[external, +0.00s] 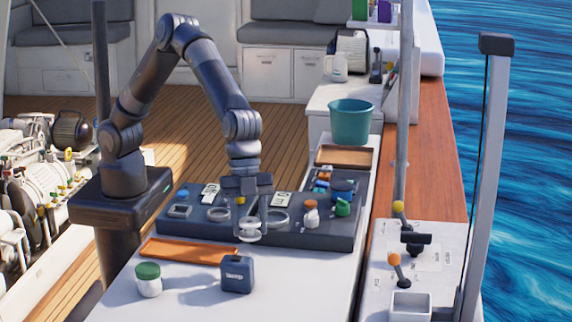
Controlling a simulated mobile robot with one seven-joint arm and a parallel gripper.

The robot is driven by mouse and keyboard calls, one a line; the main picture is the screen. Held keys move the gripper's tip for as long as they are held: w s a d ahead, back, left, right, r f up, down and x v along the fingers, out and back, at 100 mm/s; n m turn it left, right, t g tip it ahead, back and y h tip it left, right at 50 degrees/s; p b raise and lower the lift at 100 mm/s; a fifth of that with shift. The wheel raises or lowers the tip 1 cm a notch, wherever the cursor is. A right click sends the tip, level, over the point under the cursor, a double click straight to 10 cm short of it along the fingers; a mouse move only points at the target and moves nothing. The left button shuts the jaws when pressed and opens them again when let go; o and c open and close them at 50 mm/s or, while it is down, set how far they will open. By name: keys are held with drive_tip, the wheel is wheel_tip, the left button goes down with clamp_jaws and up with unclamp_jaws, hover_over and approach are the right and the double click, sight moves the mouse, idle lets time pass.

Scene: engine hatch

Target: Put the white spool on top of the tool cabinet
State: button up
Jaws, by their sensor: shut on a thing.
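My gripper (250,226) points down over the front part of a dark flat tray-like block (335,236) on the white bench. It is shut on a small white spool (249,237), which shows at the fingertips. The fingers partly hide the spool, and I cannot tell whether it touches the block. No thing is clearly marked as the tool cabinet. A white cabinet-like unit (322,108) stands at the back right, with a white mug (336,66) on it.
The dark block carries several small parts and rings. An orange tray (188,249), a green-lidded jar (148,280) and a dark blue can (237,275) stand in front. A teal bucket (350,122) and brown tray (343,156) are behind. A grey post stands at right.

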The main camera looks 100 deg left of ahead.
hover_over(278, 266)
drive_tip(key=a, duration=0.1)
drive_tip(key=f, duration=0.3)
drive_tip(key=shift+s+a+f, duration=0.15)
drive_tip(key=shift+s+f, duration=0.1)
drive_tip(key=shift+f, duration=2.05)
drive_tip(key=shift+f, duration=0.15)
drive_tip(key=o, duration=1)
